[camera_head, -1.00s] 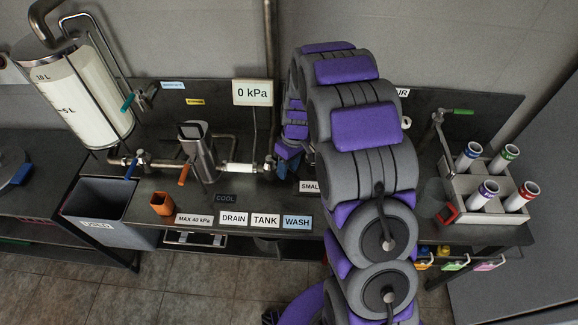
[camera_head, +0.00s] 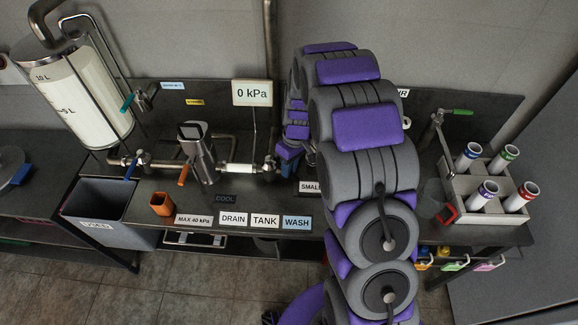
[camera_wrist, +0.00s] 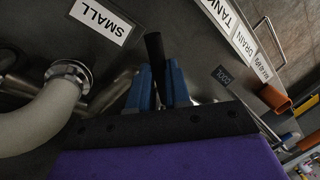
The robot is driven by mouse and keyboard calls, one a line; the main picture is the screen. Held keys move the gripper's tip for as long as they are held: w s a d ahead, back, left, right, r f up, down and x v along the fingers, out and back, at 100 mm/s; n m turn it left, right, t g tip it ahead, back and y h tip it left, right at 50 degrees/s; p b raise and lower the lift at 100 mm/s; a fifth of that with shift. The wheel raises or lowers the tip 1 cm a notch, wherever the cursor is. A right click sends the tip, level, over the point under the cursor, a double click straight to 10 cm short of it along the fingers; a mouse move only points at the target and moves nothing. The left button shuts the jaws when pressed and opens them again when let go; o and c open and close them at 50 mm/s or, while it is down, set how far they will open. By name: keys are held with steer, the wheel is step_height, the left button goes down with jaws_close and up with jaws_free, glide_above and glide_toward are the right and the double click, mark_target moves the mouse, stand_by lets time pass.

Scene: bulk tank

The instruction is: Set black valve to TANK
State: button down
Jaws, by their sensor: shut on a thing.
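The black valve's handle (camera_wrist: 154,45) stands between the two blue fingers of my gripper (camera_wrist: 159,78) in the wrist view, and the fingers are shut on it. Its tip sticks out past the fingers. The valve body is mostly hidden behind the fingers and palm. In the head view my gripper (camera_head: 289,158) shows partly at the right end of the pipe run, beside my arm, and the handle cannot be made out. The TANK label (camera_head: 265,221) lies on the bench front between the DRAIN label (camera_head: 233,218) and the WASH label (camera_head: 297,222).
A pump with an orange handle (camera_head: 183,176) stands left of my gripper, with an orange cup (camera_head: 162,204) in front. The display (camera_head: 253,93) reads 0 kPa. A pale curved pipe (camera_wrist: 42,118) is close to my gripper. A tube rack (camera_head: 490,195) is at right.

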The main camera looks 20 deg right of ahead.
steer(key=s+a+m+t+p, duration=0.1)
steer(key=a+m+p, duration=0.6)
steer(key=m+p, duration=0.1)
steer(key=shift+s+m+t+p, duration=0.2)
steer(key=shift+m+t+p, duration=0.2)
steer(key=shift+m, duration=0.5)
steer(key=c, duration=1.1)
jaws_free()
steer(key=shift+r, duration=0.1)
